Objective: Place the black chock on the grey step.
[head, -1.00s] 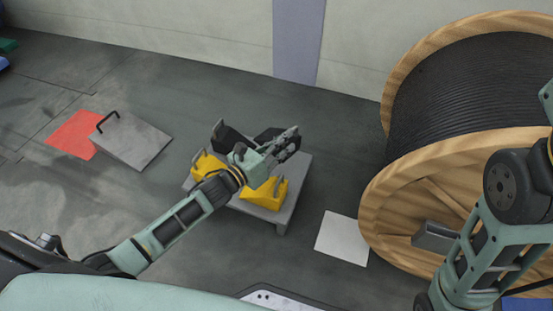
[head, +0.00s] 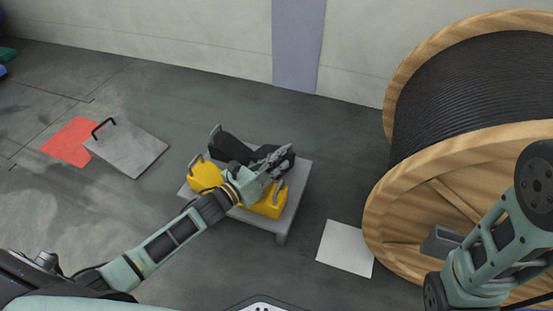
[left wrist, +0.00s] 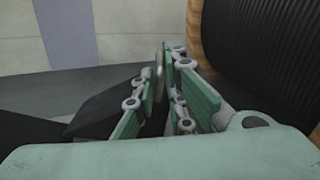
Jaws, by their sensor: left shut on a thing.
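Two black chocks stand at the back of a low grey platform (head: 291,205): the left one (head: 229,146) and the right one (head: 286,163). My left gripper (head: 281,160) is over the right black chock and hides much of it. It is shut on that chock's thin upright handle, which shows between the fingers in the left wrist view (left wrist: 160,73). Black chock surface (left wrist: 103,108) shows left of the fingers there. The chock appears to rest on the platform; its underside is hidden. My right gripper is out of view.
Yellow chocks (head: 204,176) stand at the platform's front. A flat grey block (head: 132,152) with a black handle lies by a red floor patch (head: 66,143). A white square (head: 345,248) lies right of the platform, beside a large wooden cable reel (head: 400,220).

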